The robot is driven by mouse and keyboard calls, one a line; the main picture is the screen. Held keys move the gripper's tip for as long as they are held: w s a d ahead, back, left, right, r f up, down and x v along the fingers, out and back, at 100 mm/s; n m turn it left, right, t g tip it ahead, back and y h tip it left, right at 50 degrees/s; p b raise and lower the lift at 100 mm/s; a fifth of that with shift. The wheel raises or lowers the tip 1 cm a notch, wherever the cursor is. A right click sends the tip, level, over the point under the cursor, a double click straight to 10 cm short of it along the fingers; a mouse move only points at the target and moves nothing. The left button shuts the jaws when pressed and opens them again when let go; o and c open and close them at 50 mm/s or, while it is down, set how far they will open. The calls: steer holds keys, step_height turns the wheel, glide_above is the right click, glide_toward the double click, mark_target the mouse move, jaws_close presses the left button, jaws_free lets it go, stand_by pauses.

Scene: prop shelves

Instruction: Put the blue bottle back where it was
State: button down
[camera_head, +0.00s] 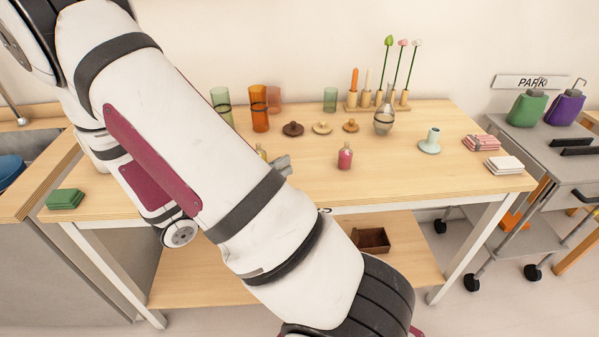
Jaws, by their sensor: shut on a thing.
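No blue bottle shows in the head view. My white arm crosses the picture from the top left to the bottom and covers part of the table (440,180). The top of a small yellowish bottle (261,152) shows just left of the grey part, partly hidden by my arm.
Behind stand an orange glass (259,108), green glasses (330,99), wooden knobbed pieces (322,127), a glass flask (384,120) and a candle rack. The table's front right is clear.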

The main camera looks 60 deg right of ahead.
steer(key=s+d+m+g+y, duration=0.1)
steer(key=s+d+m+g, duration=0.1)
steer(key=s+g, duration=0.3)
steer(key=shift+m+t, duration=0.3)
steer(key=shift+t, duration=0.3)
steer(key=shift+w+d+f+b, duration=0.25)
steer(key=shift+w+d+f, duration=0.4)
steer(key=shift+w+d, duration=1.15)
steer(key=shift+w+d+f+b, duration=0.3)
steer(key=shift+w+d+f, duration=0.5)
steer(key=shift+d, duration=1.85)
steer(key=shift+w+d+f+b, duration=0.25)
steer(key=shift+w+d+f, duration=0.3)
steer(key=shift+w+d, duration=1.25)
steer(key=shift+s+d+f, duration=0.1)
steer(key=shift+s+d, duration=0.3)
steer(key=c, duration=1.6)
jaws_free()
steer(key=shift+c, duration=0.2)
